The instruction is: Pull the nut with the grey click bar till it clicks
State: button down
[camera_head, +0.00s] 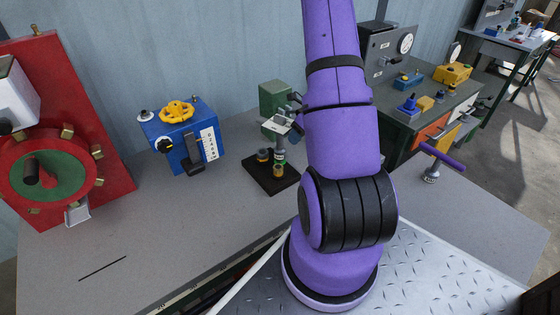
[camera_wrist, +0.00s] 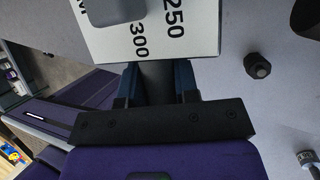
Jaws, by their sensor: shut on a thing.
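My gripper (camera_wrist: 158,72) shows in the wrist view with its two dark fingers shut on a dark grey bar (camera_wrist: 157,80), which looks like the click bar. A white scale plate (camera_wrist: 200,42) marked 250 and 300 lies just beyond the fingertips. A grey rounded block (camera_wrist: 112,10) covers part of it. A black hex nut (camera_wrist: 257,66) stands on a pale grey surface to the right, apart from the fingers. I cannot tell whether the bar meets a nut.
On the grey bench stand a red machine (camera_head: 95,120), a blue box (camera_head: 175,135) with a yellow wheel (camera_head: 176,111), and a green press (camera_head: 275,95). A purple T-handle (camera_head: 442,157) stands at the right. Bare bench lies at the front left and far right.

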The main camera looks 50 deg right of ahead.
jog(key=shift+r, duration=3.45)
jog(key=shift+s, duration=0.1)
